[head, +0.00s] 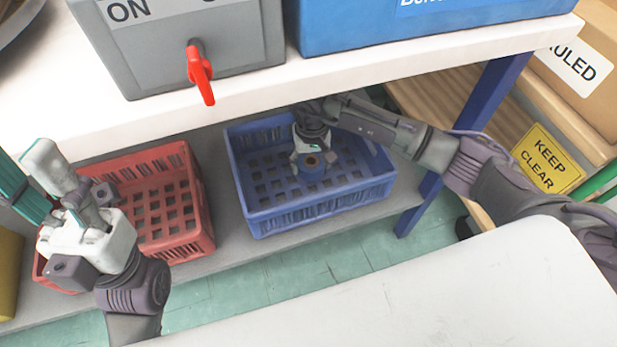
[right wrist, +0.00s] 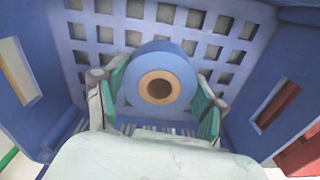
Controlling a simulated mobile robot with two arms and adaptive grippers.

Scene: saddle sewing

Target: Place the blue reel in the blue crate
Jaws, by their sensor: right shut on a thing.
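The blue reel (head: 312,170) has a tan core and is inside the blue crate (head: 315,209) on the lower shelf. My right gripper (head: 312,160) reaches down into the crate and is shut on the reel. In the right wrist view the reel (right wrist: 160,75) sits between the two green-padded fingers (right wrist: 160,100), with the slotted crate floor (right wrist: 90,32) behind it. I cannot tell whether the reel touches the floor. My left gripper (head: 55,185) is at the left, in front of the red crate; its fingers point up and to the left, and nothing shows in it.
A red crate (head: 185,246) stands left of the blue crate. The white upper shelf (head: 280,85) overhangs both, carrying a grey box with a red switch (head: 200,70) and a blue box (head: 420,30). A blue shelf leg (head: 480,110) stands at right. A white surface (head: 450,300) is in front.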

